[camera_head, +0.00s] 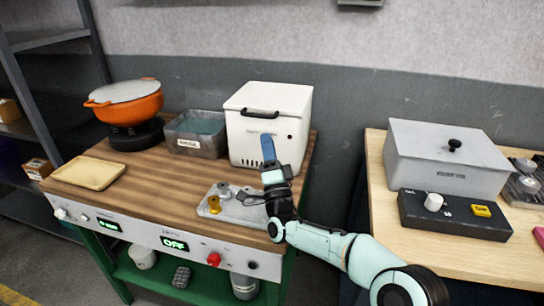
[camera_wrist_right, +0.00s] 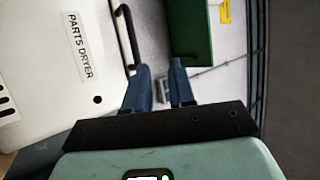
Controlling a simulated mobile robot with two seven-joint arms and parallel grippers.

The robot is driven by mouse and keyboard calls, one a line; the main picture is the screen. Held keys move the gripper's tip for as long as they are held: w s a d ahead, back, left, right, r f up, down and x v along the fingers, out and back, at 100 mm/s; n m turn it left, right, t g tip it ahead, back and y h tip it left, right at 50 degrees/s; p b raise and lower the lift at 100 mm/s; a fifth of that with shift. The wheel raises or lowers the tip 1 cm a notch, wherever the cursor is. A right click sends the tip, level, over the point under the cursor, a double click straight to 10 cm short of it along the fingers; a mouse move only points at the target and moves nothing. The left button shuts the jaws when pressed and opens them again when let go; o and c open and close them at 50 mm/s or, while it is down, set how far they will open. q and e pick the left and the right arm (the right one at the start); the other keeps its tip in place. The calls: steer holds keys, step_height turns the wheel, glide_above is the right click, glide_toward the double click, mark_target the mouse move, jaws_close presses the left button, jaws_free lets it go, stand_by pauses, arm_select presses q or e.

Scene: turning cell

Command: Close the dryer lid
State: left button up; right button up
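The parts dryer (camera_head: 245,148) is a white box at the back right of the wooden bench. Its lid (camera_head: 275,96) looks flat and down on the box, with a black handle (camera_head: 259,114) along the front edge. The dryer's labelled face (camera_wrist_right: 50,75) and a black handle (camera_wrist_right: 127,38) also show in the right wrist view. My right gripper (camera_head: 267,138) points up in front of the dryer, just below the handle. Its blue fingers show in the wrist view (camera_wrist_right: 162,75) with an empty gap between them. I cannot tell whether it touches the dryer. My left gripper is not in view.
A grey tray with small parts (camera_head: 212,209) lies before the dryer. A grey bin (camera_head: 183,143), an orange pot (camera_head: 140,104) and a tan tray (camera_head: 75,175) stand further left. A second table at right holds a grey box (camera_head: 430,165) and a black control box (camera_head: 460,219).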

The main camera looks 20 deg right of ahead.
steer(key=s, duration=0.2)
steer(key=s+a, duration=0.1)
steer(key=s, duration=0.1)
steer(key=shift+s, duration=0.15)
stand_by(0.4)
